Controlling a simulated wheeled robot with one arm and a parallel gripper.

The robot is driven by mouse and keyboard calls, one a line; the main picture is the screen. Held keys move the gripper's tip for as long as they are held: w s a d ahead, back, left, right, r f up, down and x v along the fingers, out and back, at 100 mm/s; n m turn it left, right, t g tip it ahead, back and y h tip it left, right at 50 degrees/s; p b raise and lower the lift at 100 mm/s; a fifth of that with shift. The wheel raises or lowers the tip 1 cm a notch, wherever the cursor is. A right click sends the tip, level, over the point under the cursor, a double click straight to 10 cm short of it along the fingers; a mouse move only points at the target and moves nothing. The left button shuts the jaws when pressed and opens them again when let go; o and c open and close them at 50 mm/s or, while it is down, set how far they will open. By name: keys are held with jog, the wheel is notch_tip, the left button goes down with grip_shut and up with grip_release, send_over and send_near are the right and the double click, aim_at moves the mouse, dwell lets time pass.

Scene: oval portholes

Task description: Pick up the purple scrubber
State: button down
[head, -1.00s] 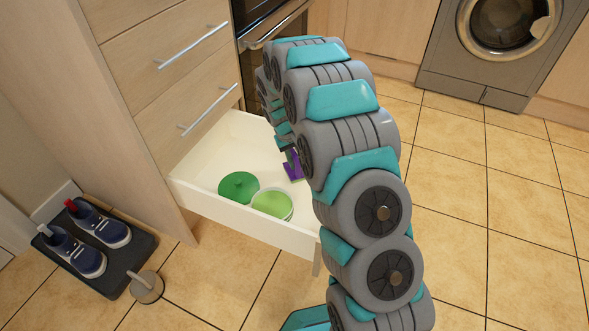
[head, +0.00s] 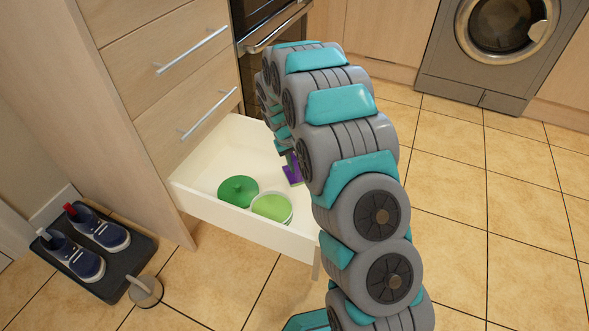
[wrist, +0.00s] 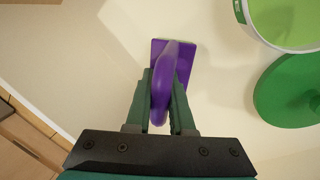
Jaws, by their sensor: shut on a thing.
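The purple scrubber (wrist: 182,62) has a flat rectangular base and a raised handle. In the wrist view my gripper (wrist: 161,90) is shut on its handle, with one green finger on each side. In the head view a small part of the scrubber (head: 291,174) shows inside the open drawer, beside my arm. The rest of it and most of my gripper are hidden behind the arm there. I cannot tell whether the scrubber touches the drawer floor.
The open white drawer (head: 240,218) also holds a green lid (head: 238,190) and a white-rimmed bowl, green inside (head: 272,206), both left of the scrubber. Blue shoes (head: 75,257) stand on a dark tray at left. The tiled floor at right is clear.

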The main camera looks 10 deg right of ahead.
jog(key=shift+r, duration=0.15)
notch_tip(320, 180, up, 10)
jog(key=shift+f+p, duration=0.1)
jog(key=shift+p, duration=0.6)
jog(key=c, duration=1.4)
grip_release()
grip_shut()
